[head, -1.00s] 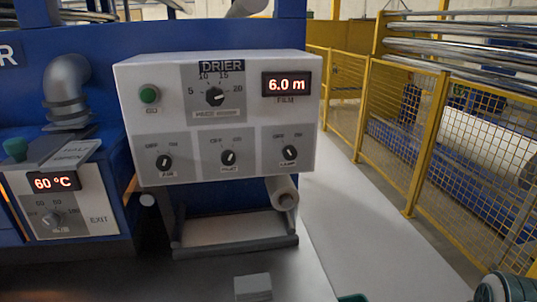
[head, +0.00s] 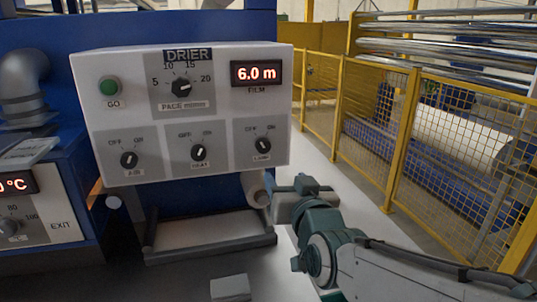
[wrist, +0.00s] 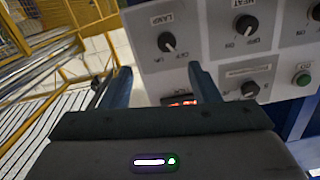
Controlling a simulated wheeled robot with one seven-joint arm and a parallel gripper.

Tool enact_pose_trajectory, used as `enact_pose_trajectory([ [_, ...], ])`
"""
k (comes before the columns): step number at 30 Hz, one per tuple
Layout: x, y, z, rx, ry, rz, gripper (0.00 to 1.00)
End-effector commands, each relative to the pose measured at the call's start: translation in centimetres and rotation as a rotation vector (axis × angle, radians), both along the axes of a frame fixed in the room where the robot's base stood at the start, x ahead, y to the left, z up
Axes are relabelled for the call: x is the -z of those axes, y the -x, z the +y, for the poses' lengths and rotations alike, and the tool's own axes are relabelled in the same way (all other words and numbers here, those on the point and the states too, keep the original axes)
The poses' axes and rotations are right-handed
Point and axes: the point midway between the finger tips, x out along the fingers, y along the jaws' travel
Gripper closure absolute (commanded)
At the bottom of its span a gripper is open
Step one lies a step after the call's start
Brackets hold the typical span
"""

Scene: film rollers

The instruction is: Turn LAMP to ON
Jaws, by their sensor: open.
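The LAMP knob (head: 263,146) is a small black dial at the lower right of the white DRIER panel (head: 140,70). Its pointer leans to the upper left, on the OFF side. The wrist view shows the panel upside down, with the LAMP knob (wrist: 167,42) beyond my fingertips and its pointer towards OFF. My gripper (wrist: 160,68) is open and empty, its two dark fingers apart and short of the panel. In the head view my arm comes in from the lower right, its end below and right of the LAMP knob.
The HEAT knob (head: 198,152) and AIR knob (head: 129,159) are to the left, with pointers towards ON. The PACE dial (head: 181,86), green GO button (head: 109,87) and film display (head: 256,74) are above. A yellow mesh fence (head: 455,150) stands at the right.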

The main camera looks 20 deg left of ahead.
Motion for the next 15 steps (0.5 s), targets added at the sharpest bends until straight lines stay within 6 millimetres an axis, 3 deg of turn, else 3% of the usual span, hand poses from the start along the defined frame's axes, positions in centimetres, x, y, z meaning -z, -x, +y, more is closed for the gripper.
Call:
enact_pose_trajectory([
  [7, -0.9, -0.5, 1.3, -0.011, -0.03, -0.041, 0.45],
  [15, -0.9, -3.6, 3.2, -0.01, -0.027, -0.038, 0.45],
])
